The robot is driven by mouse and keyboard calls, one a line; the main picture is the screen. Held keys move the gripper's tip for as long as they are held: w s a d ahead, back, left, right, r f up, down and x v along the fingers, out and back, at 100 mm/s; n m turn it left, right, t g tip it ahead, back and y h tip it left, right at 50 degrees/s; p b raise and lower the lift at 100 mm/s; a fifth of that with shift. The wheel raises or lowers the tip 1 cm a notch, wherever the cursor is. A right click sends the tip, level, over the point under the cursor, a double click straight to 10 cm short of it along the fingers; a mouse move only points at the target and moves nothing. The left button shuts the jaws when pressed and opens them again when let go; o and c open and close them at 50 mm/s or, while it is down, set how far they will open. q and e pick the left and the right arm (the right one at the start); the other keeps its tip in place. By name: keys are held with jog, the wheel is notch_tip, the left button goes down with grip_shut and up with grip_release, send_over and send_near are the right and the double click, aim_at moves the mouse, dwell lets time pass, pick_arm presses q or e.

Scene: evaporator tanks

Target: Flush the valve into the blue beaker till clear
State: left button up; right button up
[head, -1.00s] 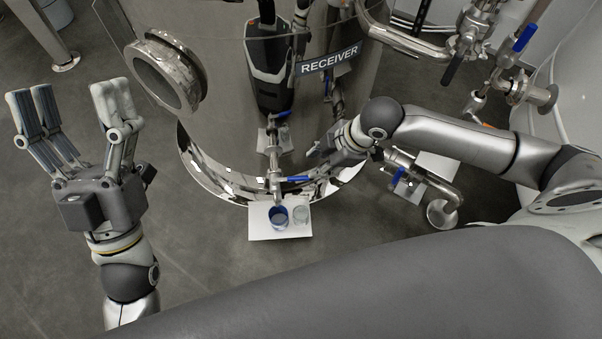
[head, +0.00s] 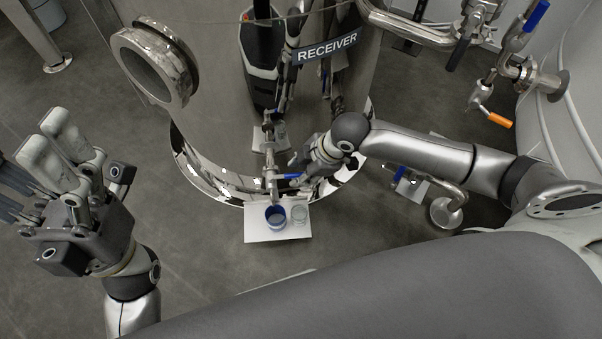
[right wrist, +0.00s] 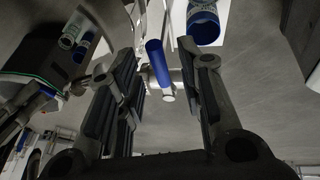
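The blue beaker (head: 275,216) stands on a white sheet or tray (head: 262,236) at the foot of the RECEIVER tank. The valve (head: 271,178) is above it, its spout close over the beaker. The valve's blue handle (head: 291,176) points right, toward my right gripper (head: 308,167). In the right wrist view that gripper is open, with a blue handle (right wrist: 158,62) between its spread fingers and no visible grip on it. The blue beaker also shows there (right wrist: 203,24). My left gripper (head: 22,168) is open and empty at the far left. The beaker's liquid is too small to judge.
The RECEIVER tank (head: 215,75) rises behind. Another pipe with a blue handle (head: 400,173) is to the right, and an orange handle (head: 496,119) farther right. Floor left of the sheet is clear.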

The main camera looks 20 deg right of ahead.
jog(key=shift+a+f, duration=0.1)
jog(key=shift+f, duration=0.15)
grip_shut()
jog(key=shift+r, duration=0.1)
dwell(0.4)
